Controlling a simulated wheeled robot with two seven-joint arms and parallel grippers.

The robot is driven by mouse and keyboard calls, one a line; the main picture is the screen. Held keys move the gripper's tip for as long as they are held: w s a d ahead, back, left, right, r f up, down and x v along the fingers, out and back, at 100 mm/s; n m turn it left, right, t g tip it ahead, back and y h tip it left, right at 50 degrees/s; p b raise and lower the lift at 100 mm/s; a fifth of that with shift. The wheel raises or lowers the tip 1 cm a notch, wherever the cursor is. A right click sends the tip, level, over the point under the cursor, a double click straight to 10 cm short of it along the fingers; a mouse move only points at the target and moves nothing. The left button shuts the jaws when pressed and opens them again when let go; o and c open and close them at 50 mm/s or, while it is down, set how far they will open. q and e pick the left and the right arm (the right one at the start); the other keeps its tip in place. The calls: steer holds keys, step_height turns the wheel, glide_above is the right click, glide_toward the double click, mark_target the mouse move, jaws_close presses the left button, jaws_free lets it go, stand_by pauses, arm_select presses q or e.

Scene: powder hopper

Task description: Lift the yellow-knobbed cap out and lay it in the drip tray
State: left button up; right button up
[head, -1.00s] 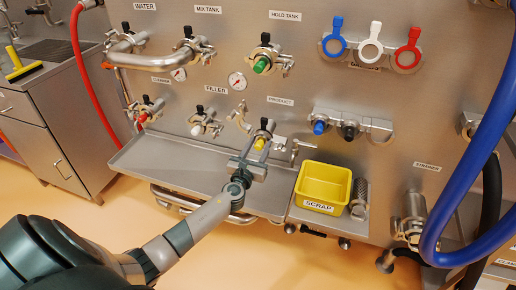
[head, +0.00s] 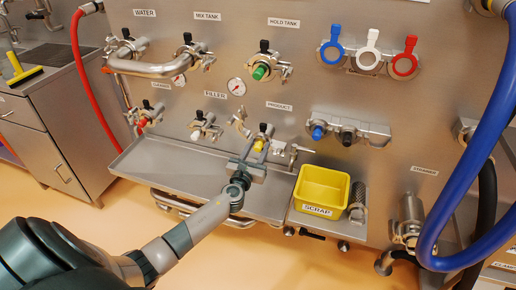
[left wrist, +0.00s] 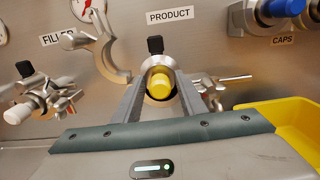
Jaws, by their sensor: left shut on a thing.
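The yellow-knobbed cap (head: 260,146) is at the port under the PRODUCT label, on the steel panel. My left gripper (head: 258,150) reaches it from the front and is shut on it. In the left wrist view the yellow knob (left wrist: 160,84) sits between the two fingers (left wrist: 161,98), below a black knob (left wrist: 155,45). A curved clamp half (left wrist: 106,48) stands swung out to the left of the port. Whether the cap still touches its seat is hidden. The drip tray (head: 170,174) is a wide, bare steel shelf below. My right gripper is out of view.
A yellow SCRAP bin (head: 320,190) stands right of the tray. A white-knobbed port (head: 200,126) and a red-knobbed port (head: 145,118) are to the left. Blue and black caps (head: 333,132) hang at the right. A thick blue hose (head: 470,165) loops at far right.

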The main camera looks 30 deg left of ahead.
arm_select(q)
steer(key=shift+w+r+p, duration=0.1)
steer(key=shift+r+p, duration=1.25)
steer(key=shift+r, duration=0.6)
steer(key=shift+a, duration=0.1)
steer(key=shift+p+v, duration=0.6)
steer(key=shift+v, duration=1.75)
glide_toward(258, 144)
steer(key=shift+w+a+r+p, duration=0.1)
steer(key=shift+w+r+p, duration=0.15)
steer(key=shift+r, duration=0.3)
steer(key=shift+w+r+p, duration=0.1)
steer(key=shift+w+r, duration=0.1)
steer(key=shift+r, duration=0.35)
